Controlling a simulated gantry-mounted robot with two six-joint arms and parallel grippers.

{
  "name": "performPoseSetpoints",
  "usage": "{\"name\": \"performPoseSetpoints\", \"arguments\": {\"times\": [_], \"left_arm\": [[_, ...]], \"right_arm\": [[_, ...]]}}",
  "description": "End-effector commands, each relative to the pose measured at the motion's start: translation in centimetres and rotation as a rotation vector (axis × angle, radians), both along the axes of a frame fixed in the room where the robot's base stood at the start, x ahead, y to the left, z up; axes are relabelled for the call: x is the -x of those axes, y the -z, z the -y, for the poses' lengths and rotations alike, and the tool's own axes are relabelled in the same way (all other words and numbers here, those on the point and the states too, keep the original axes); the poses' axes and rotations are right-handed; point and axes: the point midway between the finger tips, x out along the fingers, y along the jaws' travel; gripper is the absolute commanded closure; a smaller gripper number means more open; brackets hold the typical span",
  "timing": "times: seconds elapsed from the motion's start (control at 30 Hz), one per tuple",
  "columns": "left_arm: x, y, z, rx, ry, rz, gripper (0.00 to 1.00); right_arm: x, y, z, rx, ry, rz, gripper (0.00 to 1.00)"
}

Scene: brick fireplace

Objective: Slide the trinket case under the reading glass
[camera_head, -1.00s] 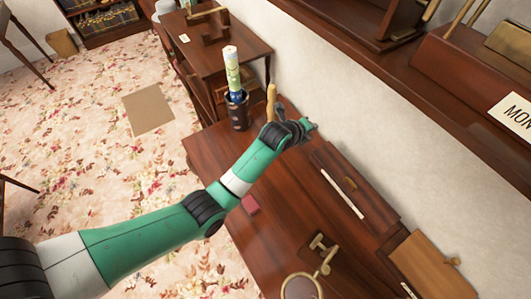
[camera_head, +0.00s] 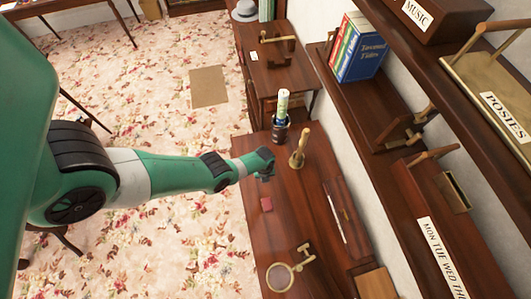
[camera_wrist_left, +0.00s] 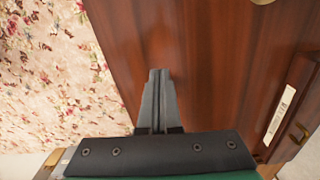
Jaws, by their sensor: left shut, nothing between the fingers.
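The red item is apart from the lens. My left gripper (camera_head: 267,177) is over the desk just beyond the red item. In the left wrist view its fingers (camera_wrist_left: 157,100) are together and empty above bare wood. The red item does not show there. My right gripper is in neither view.
A turned wooden-handled object (camera_head: 298,155) and a dark cup (camera_head: 280,133) holding a pale cylinder stand at the desk's far end. A long wooden box (camera_head: 340,212) lines the right side. Shelves with books (camera_head: 358,48) rise on the right. The desk's middle is bare.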

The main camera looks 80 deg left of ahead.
Motion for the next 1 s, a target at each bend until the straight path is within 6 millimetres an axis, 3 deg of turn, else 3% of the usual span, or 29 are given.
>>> {"name": "performPoseSetpoints", "arguments": {"times": [0.03, 0.47, 0.5, 0.6, 0.77, 1.0], "left_arm": [[0.0, 1.5, 0.0, 0.000, 0.000, 0.000, 1.00], [-0.1, 10.5, 0.0, 0.000, 0.001, 0.000, 1.00], [0.0, 9.0, 0.9, 0.001, 0.005, -0.001, 1.00], [0.3, 8.9, 2.6, 0.001, 0.006, -0.002, 1.00], [0.3, 9.0, 3.8, 0.000, 0.002, 0.000, 1.00], [0.3, 9.2, 4.0, -0.001, 0.000, 0.001, 1.00]], "right_arm": [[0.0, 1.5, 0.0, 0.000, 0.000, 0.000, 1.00], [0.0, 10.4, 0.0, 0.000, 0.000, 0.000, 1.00], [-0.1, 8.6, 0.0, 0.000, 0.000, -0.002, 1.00], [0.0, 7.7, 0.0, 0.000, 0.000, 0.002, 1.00], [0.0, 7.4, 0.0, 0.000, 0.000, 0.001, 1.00], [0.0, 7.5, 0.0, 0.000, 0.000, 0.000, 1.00]]}}
